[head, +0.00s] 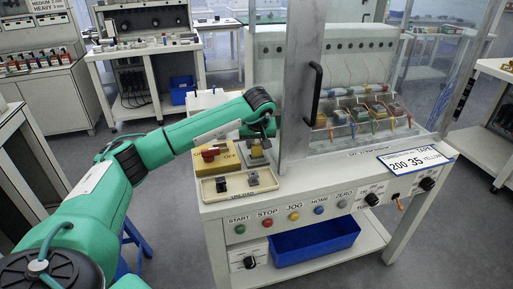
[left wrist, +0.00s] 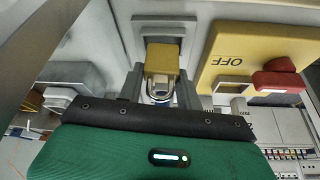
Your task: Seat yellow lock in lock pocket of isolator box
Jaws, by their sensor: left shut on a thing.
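The yellow lock (left wrist: 162,58) with its metal shackle sits between the fingers of my left gripper (left wrist: 160,90), which is shut on it. It stands in front of a pale grey bracket with a framed opening (left wrist: 160,22); I cannot tell whether the two touch. The yellow isolator box (left wrist: 222,50), marked OFF, with a red knob (left wrist: 275,80), is beside the lock. A grey rectangular frame (left wrist: 232,86) shows on the box face. In the head view my left gripper (head: 257,146) is right of the isolator box (head: 226,160). My right gripper is out of view.
A cream tray (head: 222,198) with small dark parts lies in front of the box. A clear-panelled enclosure with a black handle (head: 313,92) stands close on the right. Coloured buttons (head: 293,216) line the bench front, above a blue bin (head: 313,243).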

